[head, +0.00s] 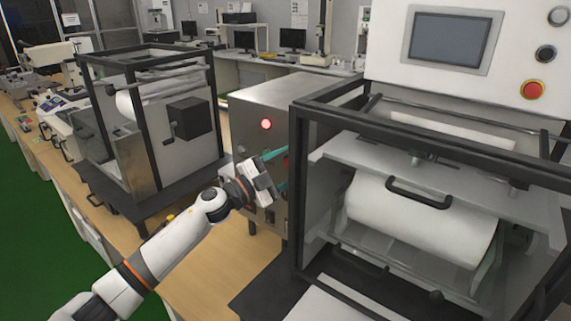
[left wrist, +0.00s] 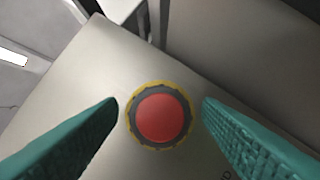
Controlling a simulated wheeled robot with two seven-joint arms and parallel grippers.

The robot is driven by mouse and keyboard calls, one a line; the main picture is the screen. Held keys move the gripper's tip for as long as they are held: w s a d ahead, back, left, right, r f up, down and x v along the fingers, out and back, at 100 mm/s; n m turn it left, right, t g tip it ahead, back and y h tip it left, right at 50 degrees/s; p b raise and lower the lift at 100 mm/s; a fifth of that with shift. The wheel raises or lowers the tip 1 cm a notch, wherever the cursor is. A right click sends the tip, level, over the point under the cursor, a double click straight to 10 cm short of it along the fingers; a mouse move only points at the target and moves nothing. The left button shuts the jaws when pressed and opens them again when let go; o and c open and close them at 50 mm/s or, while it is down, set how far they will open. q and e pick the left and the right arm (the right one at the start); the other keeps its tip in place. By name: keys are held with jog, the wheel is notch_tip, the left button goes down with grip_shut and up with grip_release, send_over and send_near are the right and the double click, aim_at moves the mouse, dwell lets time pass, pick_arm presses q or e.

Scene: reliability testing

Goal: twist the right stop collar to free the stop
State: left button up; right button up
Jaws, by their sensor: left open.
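A red stop button (left wrist: 162,117) with a dark grey body and a yellow toothed collar (left wrist: 161,146) sits on a bare metal face in the left wrist view. My left gripper (left wrist: 160,103) is open, with one teal finger on each side of the collar. A gap shows between each finger and the collar, so the gripper holds nothing. In the head view my left gripper (head: 286,167) is at the steel control box (head: 256,98), by its right-hand side. The stop there is mostly hidden behind the fingers. My right gripper is not in view.
A black-framed machine (head: 298,190) with a white roll stands close right of my left gripper. Its panel carries another red stop button (head: 533,89). A round red light (head: 266,124) is on the steel box. Another framed machine (head: 150,130) stands left. Bare wooden bench (head: 225,262) lies between.

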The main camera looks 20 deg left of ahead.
pick_arm(q)
jog(key=c, duration=1)
jog(key=shift+r+m+g+y+p, duration=0.1)
jog(key=shift+m+g+y+p, duration=0.4)
jog(key=shift+m+p, duration=1.55)
jog(key=shift+r+m+g+y+p, duration=0.1)
jog(key=shift+m+g+p, duration=0.8)
jog(key=shift+m+p, duration=1.15)
jog(key=shift+f, duration=0.1)
